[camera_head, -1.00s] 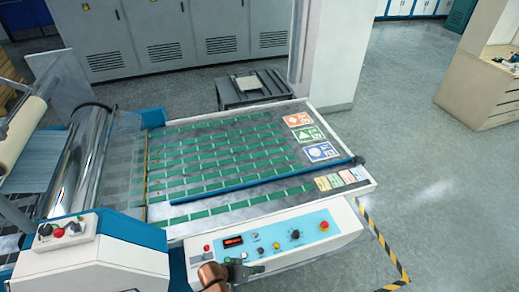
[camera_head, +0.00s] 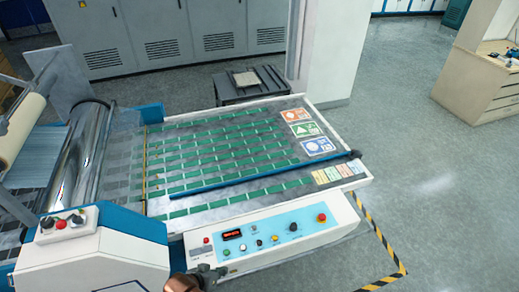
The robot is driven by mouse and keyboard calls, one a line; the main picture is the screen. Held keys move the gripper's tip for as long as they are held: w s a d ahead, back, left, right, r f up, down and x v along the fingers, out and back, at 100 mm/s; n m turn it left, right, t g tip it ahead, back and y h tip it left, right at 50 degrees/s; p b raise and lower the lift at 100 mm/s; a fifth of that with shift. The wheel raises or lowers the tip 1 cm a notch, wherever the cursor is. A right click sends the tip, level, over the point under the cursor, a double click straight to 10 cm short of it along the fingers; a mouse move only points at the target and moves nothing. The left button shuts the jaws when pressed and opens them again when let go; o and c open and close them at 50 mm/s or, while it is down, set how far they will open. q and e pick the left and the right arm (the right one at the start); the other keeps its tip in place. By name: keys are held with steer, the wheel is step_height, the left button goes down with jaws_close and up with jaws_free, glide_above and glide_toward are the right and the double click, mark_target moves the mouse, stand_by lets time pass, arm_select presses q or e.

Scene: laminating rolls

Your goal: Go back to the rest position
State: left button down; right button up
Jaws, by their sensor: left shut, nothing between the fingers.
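My left gripper (camera_head: 216,272) shows low in the head view, at the bottom edge, in front of the left end of the laminating machine's control panel (camera_head: 280,240). It is shut and empty, and it points right. The copper-coloured part of my left arm (camera_head: 183,283) is cut off by the bottom edge. My right gripper is not in view.
The machine's flat bed (camera_head: 240,150) carries green strips and a blue bar (camera_head: 250,178). A white housing with buttons (camera_head: 90,262) stands left of my gripper. Rollers (camera_head: 85,150) are at the far left. Free floor with striped tape (camera_head: 385,245) lies to the right.

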arm_select(q)
steer(key=s+a+r+n+g+y, duration=0.1)
steer(key=s+a+y, duration=0.2)
steer(key=s+a, duration=0.65)
steer(key=s+a+r+n+g+y, duration=0.1)
steer(key=s+a+y, duration=0.1)
steer(key=s+a, duration=0.75)
step_height(320, 180, down, 40)
steer(key=w+g+b, duration=0.1)
steer(key=g+b, duration=0.1)
steer(key=b, duration=0.9)
steer(key=s+f+b, duration=0.4)
steer(key=s+f, duration=0.6)
steer(key=f, duration=0.4)
steer(key=s+f+m+g+b, duration=0.1)
steer(key=s+f+b, duration=0.4)
steer(key=s+f, duration=0.4)
step_height(320, 180, down, 5)
steer(key=shift+s+a, duration=0.3)
steer(key=shift+s, duration=0.1)
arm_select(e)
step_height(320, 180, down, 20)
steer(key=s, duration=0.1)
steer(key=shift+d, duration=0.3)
